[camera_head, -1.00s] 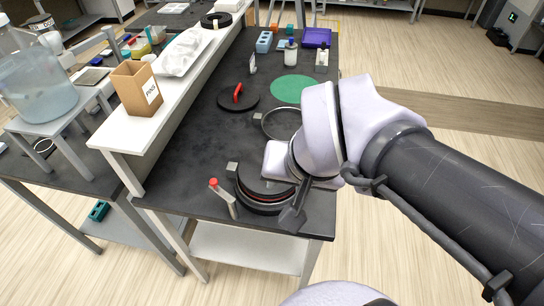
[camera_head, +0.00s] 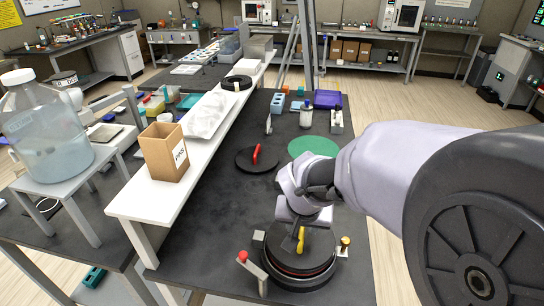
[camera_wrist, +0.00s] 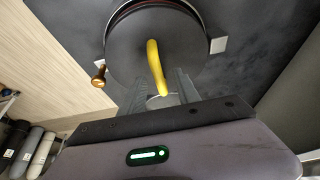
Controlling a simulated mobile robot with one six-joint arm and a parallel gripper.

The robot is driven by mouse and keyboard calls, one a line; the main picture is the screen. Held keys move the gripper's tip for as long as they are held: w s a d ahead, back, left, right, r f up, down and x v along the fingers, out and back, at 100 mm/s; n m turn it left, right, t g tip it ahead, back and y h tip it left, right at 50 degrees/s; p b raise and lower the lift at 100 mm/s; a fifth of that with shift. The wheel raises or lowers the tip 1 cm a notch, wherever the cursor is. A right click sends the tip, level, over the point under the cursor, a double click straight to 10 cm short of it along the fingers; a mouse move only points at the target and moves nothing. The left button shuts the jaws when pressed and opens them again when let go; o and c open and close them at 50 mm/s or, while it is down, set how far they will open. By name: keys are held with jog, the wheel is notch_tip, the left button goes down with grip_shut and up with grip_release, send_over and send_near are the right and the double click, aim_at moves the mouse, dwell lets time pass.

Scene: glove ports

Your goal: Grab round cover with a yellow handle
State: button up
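The round dark cover with a yellow handle (camera_head: 300,240) sits on the round port (camera_head: 268,272) at the bench's near end, with a red ring showing at its rim. In the wrist view the yellow handle (camera_wrist: 155,66) stands up from the dark cover (camera_wrist: 125,55). My gripper (camera_wrist: 160,84) is open, one finger on each side of the handle's near end, with gaps between. In the head view my gripper (camera_head: 298,218) is just above and behind the cover, partly hidden by my wrist. I cannot tell whether the fingertips touch the cover.
A red-topped clamp (camera_head: 243,257) stands left of the port and a yellow-topped one (camera_head: 345,242) right. A dark cover with a red handle (camera_head: 256,155) and a green disc (camera_head: 313,146) lie farther back. A white shelf (camera_head: 140,201) borders the left.

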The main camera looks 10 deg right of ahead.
jog(key=x, duration=0.2)
jog(key=shift+w+d+f+b, duration=0.15)
jog(key=shift+f+b, duration=0.15)
jog(key=shift+f, duration=0.05)
jog(key=shift+r, duration=0.15)
jog(key=shift+c, duration=0.9)
grip_shut()
